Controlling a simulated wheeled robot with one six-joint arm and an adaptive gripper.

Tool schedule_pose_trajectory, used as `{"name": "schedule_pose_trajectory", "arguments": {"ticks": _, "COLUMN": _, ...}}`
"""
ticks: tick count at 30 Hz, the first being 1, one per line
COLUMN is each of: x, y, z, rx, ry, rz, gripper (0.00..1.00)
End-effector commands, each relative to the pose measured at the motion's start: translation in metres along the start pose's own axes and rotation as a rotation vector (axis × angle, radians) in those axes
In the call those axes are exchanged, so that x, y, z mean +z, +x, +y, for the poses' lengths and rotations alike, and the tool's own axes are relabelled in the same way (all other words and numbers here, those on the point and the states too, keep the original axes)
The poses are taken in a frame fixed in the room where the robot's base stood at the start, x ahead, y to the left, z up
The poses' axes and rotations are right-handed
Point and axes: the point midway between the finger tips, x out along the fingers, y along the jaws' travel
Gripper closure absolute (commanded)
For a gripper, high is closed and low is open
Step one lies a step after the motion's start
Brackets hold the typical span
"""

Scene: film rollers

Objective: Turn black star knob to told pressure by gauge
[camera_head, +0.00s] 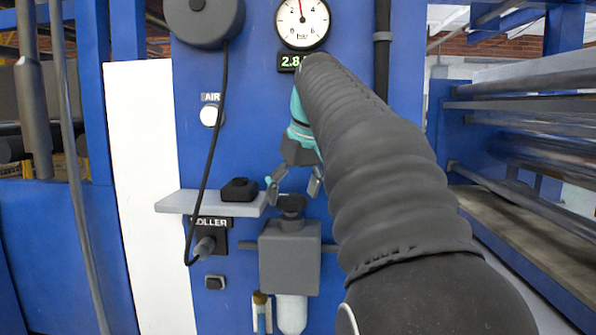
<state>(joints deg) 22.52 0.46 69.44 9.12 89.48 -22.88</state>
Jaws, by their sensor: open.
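The black star knob (291,202) sits on top of a grey regulator block (289,257) on the blue panel. My gripper (294,193) points down from above, its two fingers spread to the left and right of the knob. I cannot tell whether the fingers touch it. The round white gauge (302,22) is at the top, its needle pointing nearly straight up, slightly left, between the printed marks.
A grey shelf (190,202) with a small black object (239,190) juts out left of the regulator. A black cable (216,140) hangs from a round grey housing (204,20) to a plug. A white AIR button (211,116) is on the panel. Rollers (530,105) stand at right.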

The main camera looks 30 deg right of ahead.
Motion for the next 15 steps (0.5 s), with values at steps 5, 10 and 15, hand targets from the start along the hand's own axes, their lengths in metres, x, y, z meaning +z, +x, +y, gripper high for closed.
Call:
{"name": "schedule_pose_trajectory", "arguments": {"ticks": 5, "x": -0.001, "y": -0.029, "z": 0.001, "rx": 0.002, "ry": 0.0, "rz": 0.005, "gripper": 0.16}}
{"name": "schedule_pose_trajectory", "arguments": {"ticks": 10, "x": -0.001, "y": -0.059, "z": 0.001, "rx": 0.001, "ry": 0.0, "rz": 0.003, "gripper": 0.16}}
{"name": "schedule_pose_trajectory", "arguments": {"ticks": 15, "x": -0.001, "y": -0.085, "z": 0.0, "rx": 0.001, "ry": 0.0, "rz": 0.003, "gripper": 0.16}}
